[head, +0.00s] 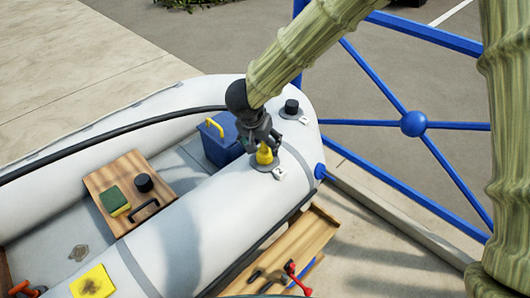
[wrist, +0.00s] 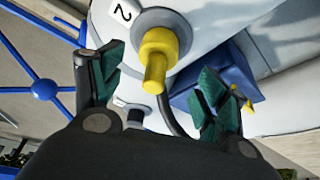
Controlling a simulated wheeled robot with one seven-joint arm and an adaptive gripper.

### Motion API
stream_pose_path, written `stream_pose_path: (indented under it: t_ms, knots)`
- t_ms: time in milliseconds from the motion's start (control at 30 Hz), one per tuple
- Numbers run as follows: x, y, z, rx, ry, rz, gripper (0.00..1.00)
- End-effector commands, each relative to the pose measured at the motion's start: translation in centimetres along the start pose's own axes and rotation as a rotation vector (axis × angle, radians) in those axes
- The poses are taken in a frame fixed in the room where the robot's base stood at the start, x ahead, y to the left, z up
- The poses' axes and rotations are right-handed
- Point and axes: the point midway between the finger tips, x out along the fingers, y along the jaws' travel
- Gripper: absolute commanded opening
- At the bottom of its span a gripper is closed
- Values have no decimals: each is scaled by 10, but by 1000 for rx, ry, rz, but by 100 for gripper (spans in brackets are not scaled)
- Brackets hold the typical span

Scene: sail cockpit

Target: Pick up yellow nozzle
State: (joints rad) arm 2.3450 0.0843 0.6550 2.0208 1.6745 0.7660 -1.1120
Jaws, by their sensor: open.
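The yellow nozzle (head: 264,155) stands on a round grey valve base on the white inflatable tube of the boat. In the wrist view the nozzle (wrist: 158,55) points toward the camera, between and beyond the fingertips. My gripper (head: 262,138) is just above the nozzle in the head view. Its two green-padded fingers (wrist: 165,90) are spread apart in the wrist view, with nothing held between them. I cannot tell whether a finger touches the nozzle.
A blue box (head: 222,140) with a yellow handle sits inside the boat beside the tube. A black cap (head: 291,107) is on the tube behind the nozzle. A wooden seat (head: 112,178) holds a sponge (head: 115,201). Blue railings (head: 413,124) stand at the right.

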Motion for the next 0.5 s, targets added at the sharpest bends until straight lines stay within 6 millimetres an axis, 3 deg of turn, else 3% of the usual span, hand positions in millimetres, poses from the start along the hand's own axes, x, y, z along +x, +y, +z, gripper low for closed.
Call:
stream_pose_path:
  t_ms: [500]
  knots:
    - [51, 5, -1, 2, 1, 0, 74]
